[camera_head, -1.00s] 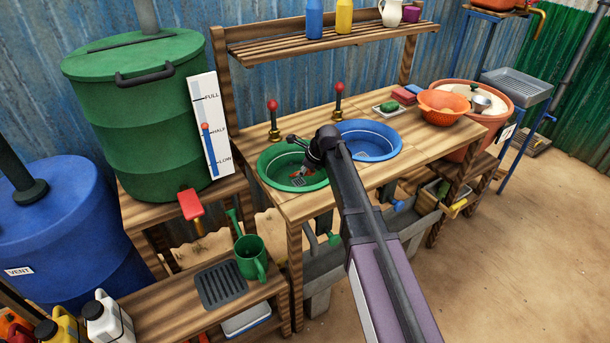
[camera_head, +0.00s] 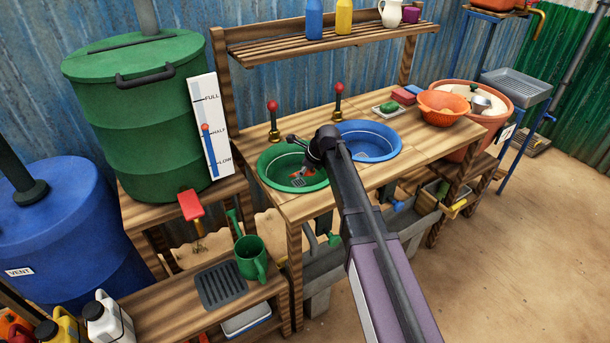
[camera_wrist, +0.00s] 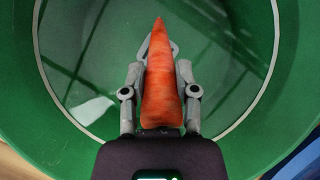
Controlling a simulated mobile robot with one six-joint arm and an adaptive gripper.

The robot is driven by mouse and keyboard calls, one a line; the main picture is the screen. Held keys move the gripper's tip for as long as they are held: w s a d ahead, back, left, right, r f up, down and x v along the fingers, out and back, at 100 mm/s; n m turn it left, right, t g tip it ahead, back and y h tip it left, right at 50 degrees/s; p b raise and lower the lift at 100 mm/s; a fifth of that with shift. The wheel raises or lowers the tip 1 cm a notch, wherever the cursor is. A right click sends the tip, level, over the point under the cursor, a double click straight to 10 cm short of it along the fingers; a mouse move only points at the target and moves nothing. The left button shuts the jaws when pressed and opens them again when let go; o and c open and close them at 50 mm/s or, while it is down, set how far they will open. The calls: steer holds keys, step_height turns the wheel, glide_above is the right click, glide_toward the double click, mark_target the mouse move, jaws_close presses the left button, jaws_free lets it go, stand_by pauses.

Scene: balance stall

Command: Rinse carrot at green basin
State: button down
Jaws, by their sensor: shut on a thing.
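The green basin (camera_head: 268,178) is set into the wooden counter, left of the blue basin. In the wrist view the basin (camera_wrist: 60,150) surrounds my gripper, with clear water and a pale line around its wall. My gripper (camera_wrist: 161,85) is shut on an orange carrot (camera_wrist: 163,75), whose narrow tip points away from the palm. The carrot lies over the basin's inside; I cannot tell how deep it is in the water. In the head view my gripper (camera_head: 299,176) is inside the green basin's rim, and only a small orange part of the carrot shows.
The blue basin (camera_head: 398,140) is close on the right. Two red-knobbed taps (camera_head: 273,118) stand behind the basins. An orange colander (camera_head: 443,105) and a soap dish (camera_head: 389,107) are farther right. A green tank (camera_head: 140,130) with a level gauge (camera_head: 209,125) stands at left.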

step_height(320, 180, up, 16)
steer(key=p, duration=1.5)
steer(key=shift+f, duration=0.15)
stand_by(0.6)
stand_by(2.3)
steer(key=shift+r+p, duration=2.05)
steer(key=shift+p, duration=0.15)
steer(key=shift+d, duration=0.1)
